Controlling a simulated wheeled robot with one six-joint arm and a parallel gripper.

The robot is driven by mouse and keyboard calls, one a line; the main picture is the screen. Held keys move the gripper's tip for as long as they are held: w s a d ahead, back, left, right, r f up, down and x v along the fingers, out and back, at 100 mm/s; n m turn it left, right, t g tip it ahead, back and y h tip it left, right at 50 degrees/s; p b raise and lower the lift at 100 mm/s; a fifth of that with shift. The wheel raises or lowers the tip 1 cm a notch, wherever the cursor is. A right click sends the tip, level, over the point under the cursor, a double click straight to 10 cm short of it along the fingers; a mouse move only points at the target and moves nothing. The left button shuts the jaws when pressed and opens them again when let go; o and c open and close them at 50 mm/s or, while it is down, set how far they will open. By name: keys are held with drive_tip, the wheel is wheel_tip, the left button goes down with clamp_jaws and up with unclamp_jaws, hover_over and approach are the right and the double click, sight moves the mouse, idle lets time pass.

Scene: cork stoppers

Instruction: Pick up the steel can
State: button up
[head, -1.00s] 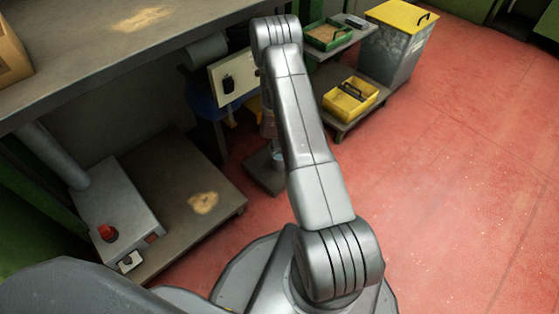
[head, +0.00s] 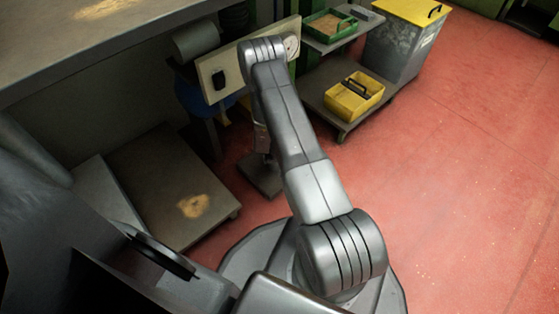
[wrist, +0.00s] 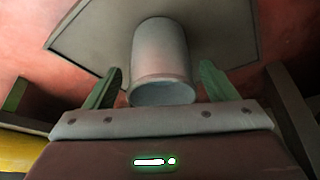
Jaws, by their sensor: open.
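The steel can (wrist: 163,50) is a plain grey cylinder in the wrist view. Its near end faces my gripper, and its far end is over a grey plate (wrist: 90,40). My gripper (wrist: 160,86) is open, with one green finger on each side of the can's near end. A narrow gap shows on both sides, so the can does not look gripped. In the head view the grey plate (head: 258,180) lies low near the red floor, and my arm and wrist hide most of the can's area.
A workbench (head: 60,45) runs along the upper left, above a low platform (head: 150,170). A cart (head: 312,92) carries a green tray (head: 328,25) and a yellow tote (head: 354,97). A yellow-lidded bin (head: 397,45) stands behind. The red floor at right is clear.

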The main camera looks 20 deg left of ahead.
drive_tip(key=c, duration=1.2)
drive_tip(key=shift+o, duration=0.2)
drive_tip(key=shift+r, duration=0.3)
drive_tip(key=shift+s, duration=0.1)
